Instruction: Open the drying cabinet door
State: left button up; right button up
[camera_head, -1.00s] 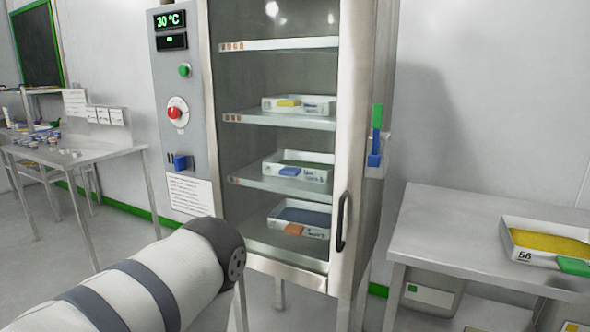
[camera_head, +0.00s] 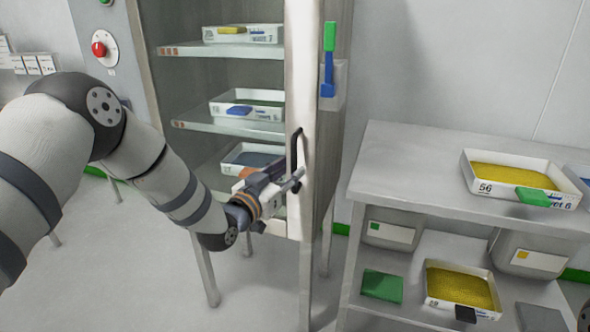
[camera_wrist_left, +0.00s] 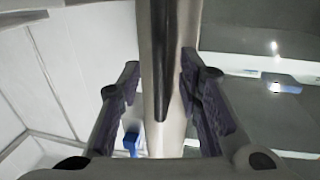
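The drying cabinet door (camera_head: 301,75) has a pale metal frame around glass and looks closed. Its dark vertical handle (camera_head: 295,150) is on the frame's right side. My left gripper (camera_head: 293,178) is at the lower part of the handle, its arm crossing in front of the cabinet. In the left wrist view, my left gripper (camera_wrist_left: 160,85) is open, with one finger on each side of the dark handle (camera_wrist_left: 171,60) and the pale door frame (camera_wrist_left: 152,60). I see gaps between the fingers and the handle.
Inside the cabinet are shelves (camera_head: 225,49) with labelled trays. A metal table (camera_head: 400,165) stands to the right, with a yellow-filled tray (camera_head: 510,180) on top and bins below. A blue-and-green item (camera_head: 328,60) hangs on the cabinet side. Floor shows between cabinet and table.

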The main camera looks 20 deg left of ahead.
pick_arm(q)
jog(key=shift+x, duration=1.5)
grip_shut()
jog(key=shift+s, duration=0.1)
